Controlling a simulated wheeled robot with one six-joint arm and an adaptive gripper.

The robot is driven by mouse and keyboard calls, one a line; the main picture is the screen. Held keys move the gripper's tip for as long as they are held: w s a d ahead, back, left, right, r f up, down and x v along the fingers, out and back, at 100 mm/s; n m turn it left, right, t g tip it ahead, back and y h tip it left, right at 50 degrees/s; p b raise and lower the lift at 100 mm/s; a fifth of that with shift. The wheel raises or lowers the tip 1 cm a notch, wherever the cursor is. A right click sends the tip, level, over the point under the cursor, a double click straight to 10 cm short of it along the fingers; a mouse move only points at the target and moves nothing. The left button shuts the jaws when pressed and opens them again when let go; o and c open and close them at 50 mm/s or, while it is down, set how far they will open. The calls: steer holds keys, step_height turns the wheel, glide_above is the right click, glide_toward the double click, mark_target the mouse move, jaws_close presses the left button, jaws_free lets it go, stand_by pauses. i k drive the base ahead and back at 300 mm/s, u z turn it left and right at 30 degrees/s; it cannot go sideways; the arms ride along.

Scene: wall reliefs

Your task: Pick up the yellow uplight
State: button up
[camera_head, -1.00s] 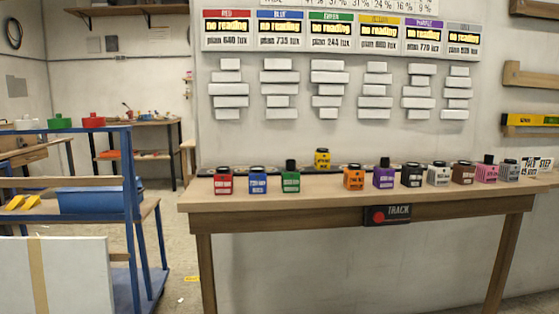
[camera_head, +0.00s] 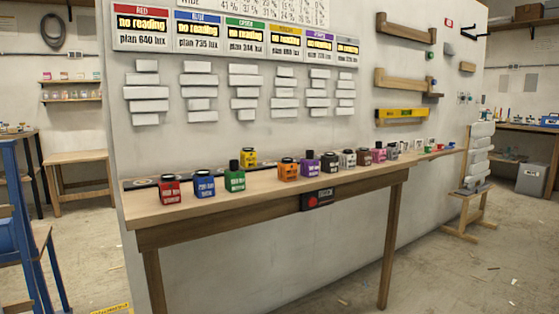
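The yellow uplight (camera_head: 249,157) is a small yellow block with a dark top. It stands upright at the back of the long wooden table (camera_head: 150,212), on or just in front of a dark track (camera_head: 143,184) along the wall. The green uplight (camera_head: 235,178) stands in front of it to the left, and the orange uplight (camera_head: 288,170) to the right. My gripper is not in view.
Red (camera_head: 169,189) and blue (camera_head: 205,184) uplights stand at the left; purple (camera_head: 309,163) and several others line the right. A TRACK box (camera_head: 318,198) hangs on the front edge. A blue frame (camera_head: 22,220) is at far left. Floor right of the table is mostly clear.

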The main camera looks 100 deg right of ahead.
mark_target(248, 156)
steer(key=z, duration=1.95)
